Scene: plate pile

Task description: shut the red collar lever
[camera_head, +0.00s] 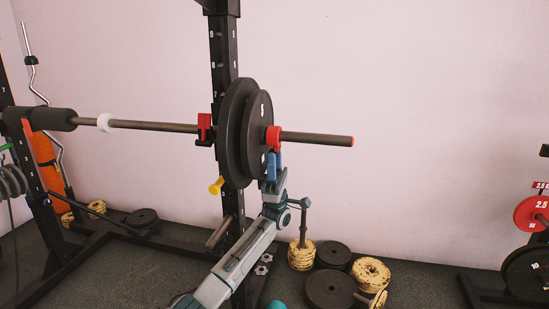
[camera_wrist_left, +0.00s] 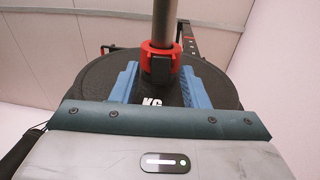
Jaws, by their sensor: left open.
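The red collar (camera_head: 272,138) sits on the bar's sleeve against the outer face of the black plates (camera_head: 258,125). In the left wrist view the red collar (camera_wrist_left: 147,55) rings the grey bar, with a dark block (camera_wrist_left: 161,69) on its near side. I cannot tell clearly whether its lever is open or shut. My left gripper (camera_head: 272,167) is just below the collar, with its blue fingers pointing up. In the left wrist view the gripper (camera_wrist_left: 160,84) is open, its fingers apart on either side below the collar, holding nothing. My right gripper is not in view.
The barbell (camera_head: 317,139) rests on a black rack, whose upright (camera_head: 221,60) stands behind the plates. Loose black plates (camera_head: 330,288) and yellowish plates (camera_head: 371,272) lie on the floor at right. A red plate (camera_head: 531,213) hangs at far right. Space right of the bar end is clear.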

